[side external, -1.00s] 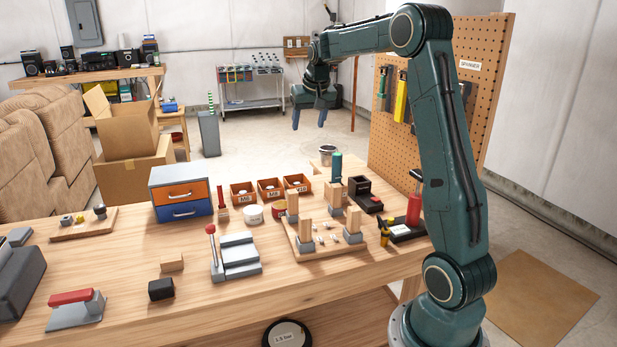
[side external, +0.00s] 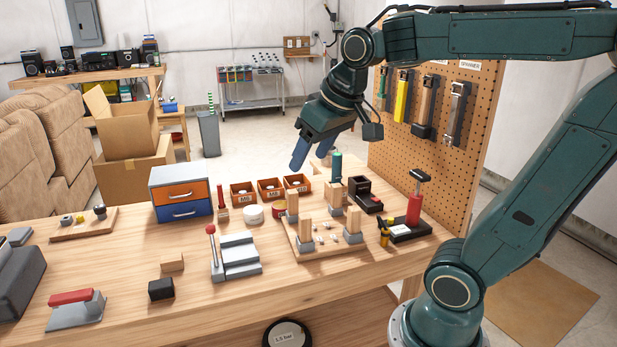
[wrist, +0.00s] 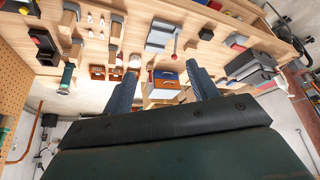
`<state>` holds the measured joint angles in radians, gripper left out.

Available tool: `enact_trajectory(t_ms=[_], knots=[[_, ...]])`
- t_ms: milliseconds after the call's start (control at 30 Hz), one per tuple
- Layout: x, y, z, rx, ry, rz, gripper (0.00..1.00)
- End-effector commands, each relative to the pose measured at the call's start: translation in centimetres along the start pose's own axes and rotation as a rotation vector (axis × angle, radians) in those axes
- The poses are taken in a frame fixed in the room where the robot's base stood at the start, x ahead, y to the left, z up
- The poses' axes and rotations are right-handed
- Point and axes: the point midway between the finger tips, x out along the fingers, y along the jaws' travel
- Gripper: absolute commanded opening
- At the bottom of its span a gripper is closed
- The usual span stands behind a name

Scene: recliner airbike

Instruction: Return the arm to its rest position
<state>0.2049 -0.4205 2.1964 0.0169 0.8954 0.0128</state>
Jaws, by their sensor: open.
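My gripper (side external: 311,158) is open and empty, in the air above the back edge of the workbench (side external: 130,265), near the small orange bins. Its two blue fingers point down and to the left in the side view. In the wrist view the two fingers of my gripper (wrist: 160,82) stand well apart, with the bench seen beyond them and nothing held between. My arm is bent, with its elbow out to the right and its forearm reaching left.
A pegboard (side external: 465,160) stands behind on the right. A drawer box (side external: 181,195) is further left.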

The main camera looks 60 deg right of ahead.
Motion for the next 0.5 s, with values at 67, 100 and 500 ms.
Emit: enact_trajectory(t_ms=[67, 100, 500], knots=[[-0.5, -1.1, 2.3, -0.043, 0.007, -0.022, 0.59], [-0.6, -1.5, 3.3, -0.062, 0.009, -0.031, 0.59], [-0.5, -3.6, 11.1, -0.199, 0.021, -0.101, 0.59]])
